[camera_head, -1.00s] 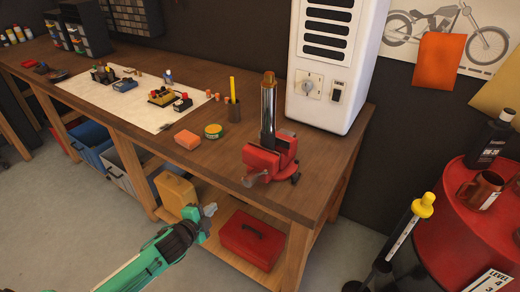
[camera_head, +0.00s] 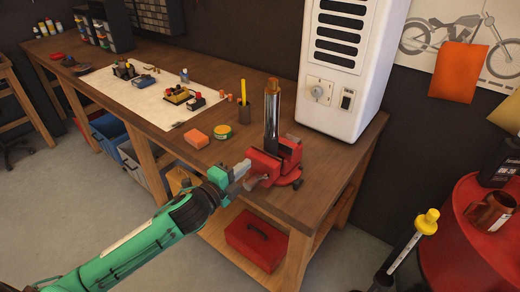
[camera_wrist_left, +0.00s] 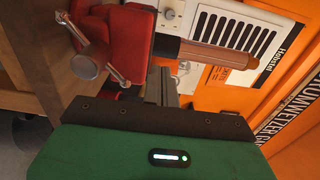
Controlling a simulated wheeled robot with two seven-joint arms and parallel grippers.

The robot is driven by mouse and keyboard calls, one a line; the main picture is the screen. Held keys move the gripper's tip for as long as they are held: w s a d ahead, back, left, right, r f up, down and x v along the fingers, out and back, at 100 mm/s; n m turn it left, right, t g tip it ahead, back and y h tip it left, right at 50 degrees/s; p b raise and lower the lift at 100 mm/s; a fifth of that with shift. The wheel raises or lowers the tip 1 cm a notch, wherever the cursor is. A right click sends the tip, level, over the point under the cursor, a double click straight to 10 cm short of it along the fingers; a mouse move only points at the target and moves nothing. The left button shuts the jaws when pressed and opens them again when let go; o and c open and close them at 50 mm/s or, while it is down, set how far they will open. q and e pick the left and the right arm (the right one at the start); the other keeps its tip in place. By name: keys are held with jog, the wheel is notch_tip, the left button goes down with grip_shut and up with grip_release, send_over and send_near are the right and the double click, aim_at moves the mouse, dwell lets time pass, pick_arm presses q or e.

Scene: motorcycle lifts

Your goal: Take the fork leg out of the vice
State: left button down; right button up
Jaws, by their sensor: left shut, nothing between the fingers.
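The fork leg (camera_head: 272,112), a shiny metal tube with a copper-coloured top, stands upright in the red vice (camera_head: 266,163) at the bench's near right corner. In the left wrist view the fork leg (camera_wrist_left: 205,53) lies sideways, coming out of the red vice (camera_wrist_left: 113,38), with the vice's screw and handle bar (camera_wrist_left: 92,58) at the left. My left gripper (camera_head: 241,170) is shut and empty, just left of the vice's front, by its handle. Whether it touches the vice I cannot tell. My right gripper is out of view.
A white heater-like cabinet (camera_head: 339,65) stands close behind the fork leg. A red toolbox (camera_head: 256,246) is on the lower shelf.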

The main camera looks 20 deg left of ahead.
aim_at(266, 147)
pick_arm(q)
jog(key=p+x, duration=0.2)
jog(key=x, duration=0.4)
jog(key=shift+r, duration=0.15)
jog(key=shift+w+d+f+p, duration=0.2)
jog(key=shift+w+d+p, duration=0.1)
jog(key=shift+w, duration=0.45)
jog(key=shift+x, duration=0.8)
jog(key=shift+a+r, duration=0.1)
